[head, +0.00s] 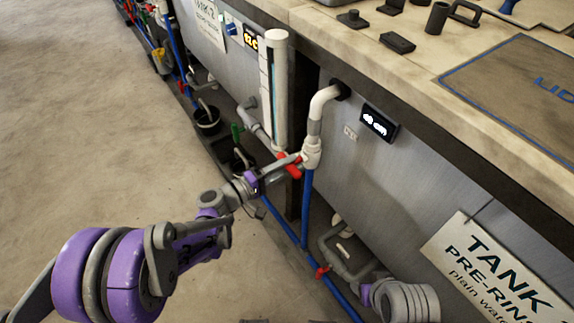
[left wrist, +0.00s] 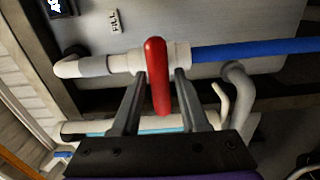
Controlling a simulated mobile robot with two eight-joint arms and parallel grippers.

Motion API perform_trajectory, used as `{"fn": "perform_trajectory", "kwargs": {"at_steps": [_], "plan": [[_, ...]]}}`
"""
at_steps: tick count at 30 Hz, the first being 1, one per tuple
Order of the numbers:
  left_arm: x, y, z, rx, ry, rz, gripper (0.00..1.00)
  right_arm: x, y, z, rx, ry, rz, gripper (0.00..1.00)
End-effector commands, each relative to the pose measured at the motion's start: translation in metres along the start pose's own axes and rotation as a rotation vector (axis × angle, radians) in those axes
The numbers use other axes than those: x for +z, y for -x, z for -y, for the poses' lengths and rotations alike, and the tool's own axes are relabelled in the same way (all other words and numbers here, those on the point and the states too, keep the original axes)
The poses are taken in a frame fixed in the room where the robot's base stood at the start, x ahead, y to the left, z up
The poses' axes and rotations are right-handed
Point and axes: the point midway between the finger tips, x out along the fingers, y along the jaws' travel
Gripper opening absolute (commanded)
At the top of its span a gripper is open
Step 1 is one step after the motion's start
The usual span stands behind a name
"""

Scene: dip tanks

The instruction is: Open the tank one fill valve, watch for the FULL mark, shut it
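The red lever of the fill valve (head: 293,171) sits on a white pipe fitting (head: 312,152) beside a small FILL label (head: 350,133). In the left wrist view the red lever (left wrist: 157,82) stands crosswise to the pipe. My left gripper (head: 285,166) is at the lever. In the left wrist view its two fingers (left wrist: 159,98) stand either side of the lever, with a visible gap to each. My right gripper is not in view. The TANK 1 PRE-RINSE sign (head: 490,265) hangs on the tank front. A white upright gauge (head: 275,85) stands left of the pipe; no FULL mark is readable.
A blue hose (head: 307,210) runs down from the valve. A second red lever (head: 321,271) and grey pipework (head: 335,245) are low down. A dark display (head: 379,123) is on the tank front. Black pots (head: 207,120) stand along the tank base. The floor at left is clear.

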Motion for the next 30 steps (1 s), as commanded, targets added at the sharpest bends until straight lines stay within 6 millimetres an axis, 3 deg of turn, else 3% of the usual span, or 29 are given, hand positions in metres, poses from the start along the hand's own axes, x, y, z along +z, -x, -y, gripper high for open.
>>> {"fn": "perform_trajectory", "kwargs": {"at_steps": [13, 24, 30], "plan": [[-0.001, 0.006, 0.0, 0.0, 0.001, -0.002, 0.57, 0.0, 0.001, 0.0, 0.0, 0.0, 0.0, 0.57], [-0.001, 0.076, -0.001, 0.0, 0.001, -0.004, 0.57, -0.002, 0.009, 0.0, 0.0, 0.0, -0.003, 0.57], [-0.001, 0.102, -0.001, 0.0, 0.001, -0.002, 0.57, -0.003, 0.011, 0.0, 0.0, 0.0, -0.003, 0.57]]}}
